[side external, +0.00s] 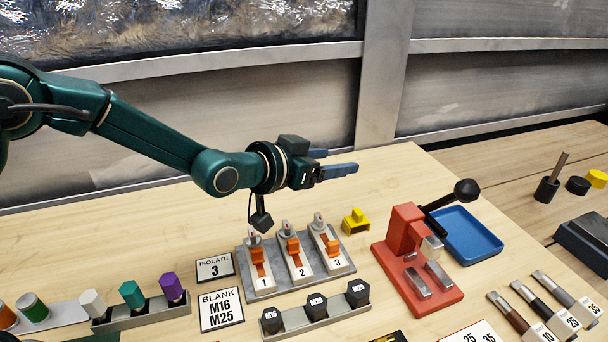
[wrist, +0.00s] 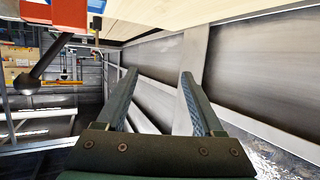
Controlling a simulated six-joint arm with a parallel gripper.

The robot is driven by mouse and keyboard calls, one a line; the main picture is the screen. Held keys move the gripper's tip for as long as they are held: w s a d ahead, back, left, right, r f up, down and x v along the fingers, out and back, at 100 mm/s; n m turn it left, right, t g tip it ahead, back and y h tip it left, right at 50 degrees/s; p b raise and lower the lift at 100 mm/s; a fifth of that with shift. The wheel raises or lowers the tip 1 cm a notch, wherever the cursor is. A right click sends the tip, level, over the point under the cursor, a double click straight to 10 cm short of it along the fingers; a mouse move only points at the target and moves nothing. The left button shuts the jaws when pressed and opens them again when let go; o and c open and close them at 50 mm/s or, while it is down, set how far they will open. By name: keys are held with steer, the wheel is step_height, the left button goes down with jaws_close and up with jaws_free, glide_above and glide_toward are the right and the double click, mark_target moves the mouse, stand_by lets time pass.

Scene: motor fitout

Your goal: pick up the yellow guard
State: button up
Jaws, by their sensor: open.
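The yellow guard (side external: 355,222) is a small yellow piece on the wooden table, just behind and to the right of the grey switch block. My gripper (side external: 350,168) is above and behind it in the side view, pointing to the right, apart from it. In the wrist view my gripper (wrist: 158,85) has its two fingers spread with nothing between them. I cannot pick out the guard in the wrist view.
A grey block (side external: 263,292) with switches 1, 2 and 3 stands in front of the guard. A red press (side external: 400,240) with a black-knobbed lever and a blue tray (side external: 466,234) are to the right. Table behind the guard is clear.

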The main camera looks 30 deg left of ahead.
steer(key=g, duration=0.2)
glide_toward(357, 212)
steer(key=w+f, duration=0.1)
steer(key=w+d+f, duration=0.1)
steer(key=w, duration=0.1)
steer(key=shift+w+d+m, duration=0.1)
steer(key=shift+m, duration=0.2)
steer(key=shift+x, duration=2.45)
jaws_close()
